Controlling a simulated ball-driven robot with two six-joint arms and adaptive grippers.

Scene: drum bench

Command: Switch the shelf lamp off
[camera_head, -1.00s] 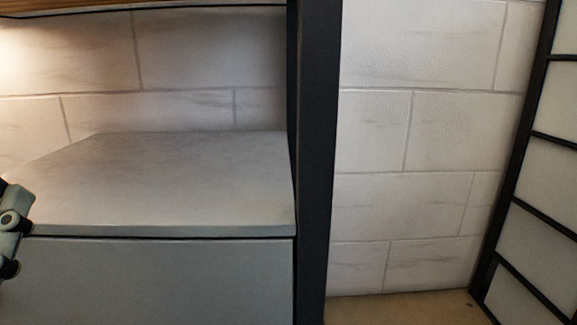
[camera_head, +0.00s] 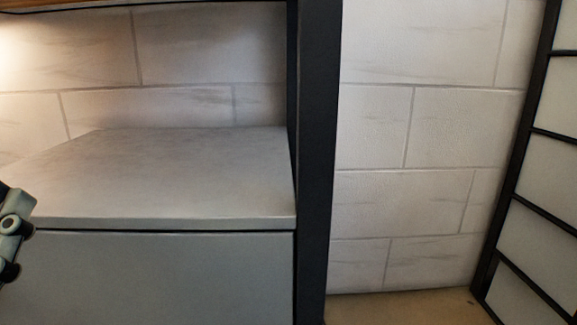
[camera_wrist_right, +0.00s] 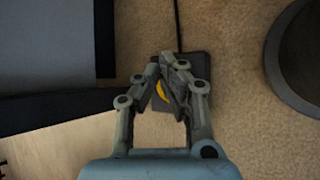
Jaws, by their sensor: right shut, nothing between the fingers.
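The shelf lamp itself is not seen. A warm glow lies on the tiled wall (camera_head: 30,45) at the upper left of the head view, below a wooden shelf edge (camera_head: 70,14). In the right wrist view, a small dark box (camera_wrist_right: 201,66) with a yellow mark (camera_wrist_right: 162,91) lies on the tan floor. A black cord (camera_wrist_right: 178,25) runs from it toward the top. My right gripper (camera_wrist_right: 165,63) is shut and empty over this box, partly hiding it. I cannot tell if it touches. A jointed gripper part, apparently my left gripper (camera_head: 14,232), shows at the head view's left edge, its fingertips unseen.
A grey cabinet (camera_head: 200,180) stands at the left, beside a dark post (camera_head: 318,160). A dark-framed panel (camera_head: 540,180) stands at the right. In the wrist view, a round dark object (camera_wrist_right: 300,55) is at the right and a dark edge (camera_wrist_right: 55,108) at the left.

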